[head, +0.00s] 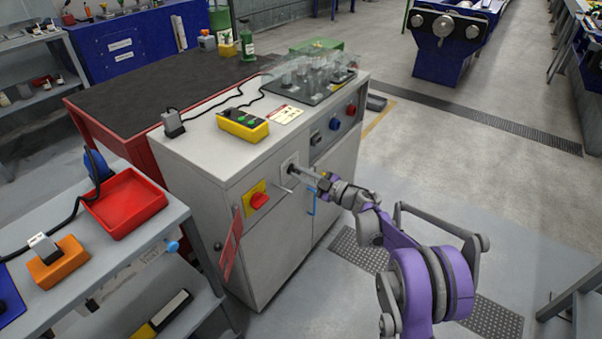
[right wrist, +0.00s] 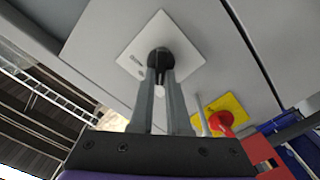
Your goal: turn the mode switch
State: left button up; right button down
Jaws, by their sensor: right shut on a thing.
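The mode switch is a dark round knob (right wrist: 160,58) on a pale square plate (right wrist: 140,62) in the right wrist view. In the head view, its plate (head: 289,162) sits on the front of the grey cabinet (head: 240,158). My right gripper (right wrist: 162,82) is shut on the knob, with one finger on each side; the fingers hide part of it. In the head view, my right gripper (head: 297,170) reaches the plate from the right. My left gripper is not in view.
A red rotary switch (head: 260,200) on a yellow plate is beside the mode switch, with a thin grey lever (head: 283,187) between them. A red tag (head: 231,243) hangs at the cabinet's left edge. A shelf with a red tray (head: 124,203) stands left.

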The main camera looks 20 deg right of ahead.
jog(key=shift+f+n, duration=0.1)
jog(key=shift+n, duration=0.4)
jog(key=c, duration=0.9)
grip_release()
jog(key=p+v, duration=0.1)
jog(key=v, duration=1)
